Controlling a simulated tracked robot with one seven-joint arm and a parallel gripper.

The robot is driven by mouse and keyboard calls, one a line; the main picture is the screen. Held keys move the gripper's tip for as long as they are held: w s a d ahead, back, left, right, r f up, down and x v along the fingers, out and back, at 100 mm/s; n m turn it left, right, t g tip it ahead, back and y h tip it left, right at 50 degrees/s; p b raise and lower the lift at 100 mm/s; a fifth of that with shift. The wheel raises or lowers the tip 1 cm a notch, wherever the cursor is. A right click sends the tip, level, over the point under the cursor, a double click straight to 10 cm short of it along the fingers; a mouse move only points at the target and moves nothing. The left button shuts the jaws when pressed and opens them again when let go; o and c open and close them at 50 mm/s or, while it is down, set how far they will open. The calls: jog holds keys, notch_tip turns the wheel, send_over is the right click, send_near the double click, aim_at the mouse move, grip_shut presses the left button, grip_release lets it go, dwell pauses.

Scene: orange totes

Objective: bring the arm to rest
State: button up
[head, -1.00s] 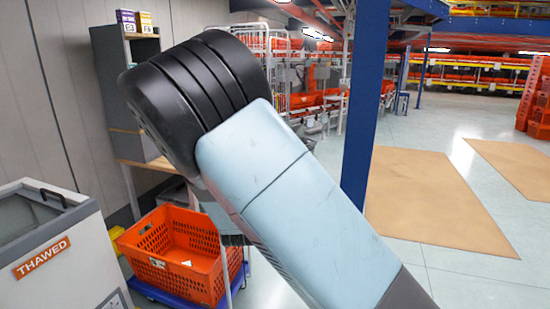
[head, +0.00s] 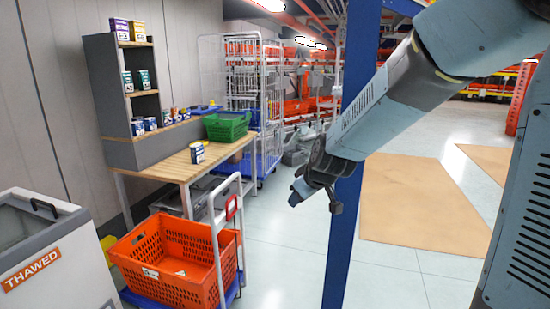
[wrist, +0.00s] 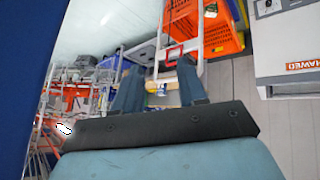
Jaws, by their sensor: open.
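My arm reaches in from the right side of the head view and bends downward to the left. My gripper (head: 298,194) hangs in mid-air in front of the blue post, pointing down and left. In the wrist view my gripper (wrist: 158,78) shows two blue-grey fingers standing apart. Nothing is visible between them except the background beyond. The gripper appears empty and touches nothing that I can see.
A blue post (head: 347,215) stands close behind my gripper. An orange tote (head: 163,278) sits on a blue trolley at lower left, beside the white THAWED chest (head: 88,262). A wooden table (head: 178,168) holds a green crate (head: 227,133). Open floor lies right of the post.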

jog(key=s+d+r+m+h, duration=0.1)
jog(key=s+d+r+m, duration=0.2)
jog(key=s+d, duration=0.2)
jog(key=s+d+r+m+g+h, duration=0.1)
jog(key=s+d+r, duration=0.3)
jog(key=s, duration=0.7)
jog(key=s+d+r+m+h, duration=0.1)
jog(key=s+d+r+m, duration=0.2)
jog(key=s+d, duration=0.4)
jog(key=shift+s+d+r+m, duration=0.2)
jog(key=shift+s+r+m, duration=0.15)
jog(key=shift+s+m, duration=0.6)
